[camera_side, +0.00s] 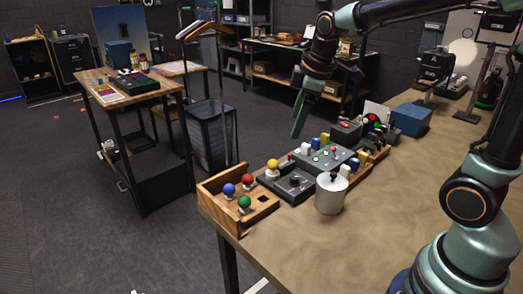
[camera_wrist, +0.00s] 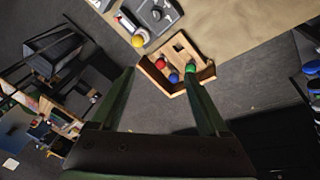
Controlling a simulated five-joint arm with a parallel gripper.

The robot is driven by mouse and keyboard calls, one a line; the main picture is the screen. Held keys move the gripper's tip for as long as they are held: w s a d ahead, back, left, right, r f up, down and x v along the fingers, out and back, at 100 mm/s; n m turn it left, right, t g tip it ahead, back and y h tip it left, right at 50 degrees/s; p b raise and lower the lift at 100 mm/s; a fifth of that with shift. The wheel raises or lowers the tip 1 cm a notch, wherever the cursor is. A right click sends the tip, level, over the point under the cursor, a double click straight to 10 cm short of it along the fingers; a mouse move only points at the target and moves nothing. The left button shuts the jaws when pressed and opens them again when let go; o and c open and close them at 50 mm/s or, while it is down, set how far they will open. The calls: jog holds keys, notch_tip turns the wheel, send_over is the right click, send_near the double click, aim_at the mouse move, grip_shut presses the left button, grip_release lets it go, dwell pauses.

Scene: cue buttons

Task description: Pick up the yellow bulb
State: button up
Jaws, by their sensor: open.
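The yellow bulb (camera_side: 272,164) stands upright on a small white base, just behind the wooden tray. It also shows near the top of the wrist view (camera_wrist: 137,41), left of the tray. My gripper (camera_side: 297,133) hangs above the far edge of the table, higher than the bulb and to its right in the side view. In the wrist view my gripper (camera_wrist: 160,78) has its two fingers spread wide, with nothing held between them. The wooden tray (camera_side: 224,218) holds a red bulb (camera_side: 247,182), a blue bulb (camera_side: 229,189) and a green bulb (camera_side: 244,203).
A dark control box (camera_side: 294,186) with a knob sits right of the yellow bulb. A white cylinder (camera_side: 331,195) stands in front of it. Grey panels (camera_side: 327,158) with small buttons continue along the far edge. The front of the table (camera_side: 330,245) is clear.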

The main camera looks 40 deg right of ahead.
aim_at(274, 160)
jog(key=w+d+f+n+g, duration=0.2)
jog(key=w+d+f+n, duration=0.2)
jog(key=w+f+n, duration=0.4)
jog(key=shift+m, duration=0.3)
jog(key=w+f, duration=0.1)
jog(key=f, duration=0.2)
jog(key=w+f, duration=0.1)
jog(key=f, duration=0.3)
jog(key=w+f, duration=0.1)
jog(key=f, duration=0.3)
jog(key=shift+w+d+f, duration=0.25)
jog(key=shift+w+d, duration=0.05)
jog(key=shift+w, duration=0.1)
grip_shut()
